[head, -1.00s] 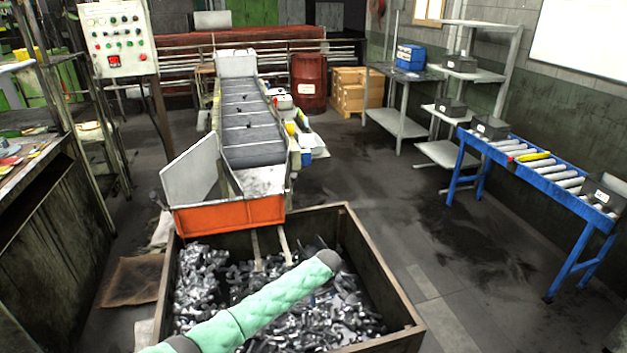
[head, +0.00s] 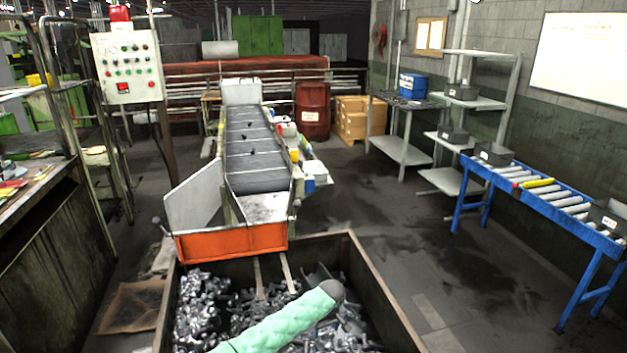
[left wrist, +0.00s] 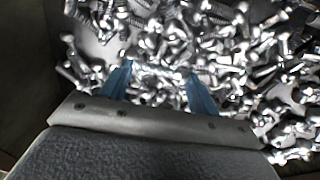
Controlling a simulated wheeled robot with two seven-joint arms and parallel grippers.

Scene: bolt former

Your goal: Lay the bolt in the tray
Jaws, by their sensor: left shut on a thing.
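Many shiny metal bolts (head: 205,310) lie heaped in a large brown metal bin (head: 385,290) at the bottom of the head view. My left arm reaches into this bin in a mint sleeve, its end among the bolts. In the left wrist view, my left gripper (left wrist: 160,70) has two blue fingers, spaced apart, shut on a bolt (left wrist: 158,74) lying crosswise between the tips. Other bolts crowd around it, so its outline is hard to separate. In the head view the fingers are hidden. My right gripper is not in view.
An orange-fronted conveyor chute (head: 235,243) ends above the bin's back edge. A blue roller table (head: 560,200) at the right carries dark grey open boxes (head: 494,154); I cannot tell which container is the tray. A control panel (head: 127,66) stands at left. Floor is clear between bin and rollers.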

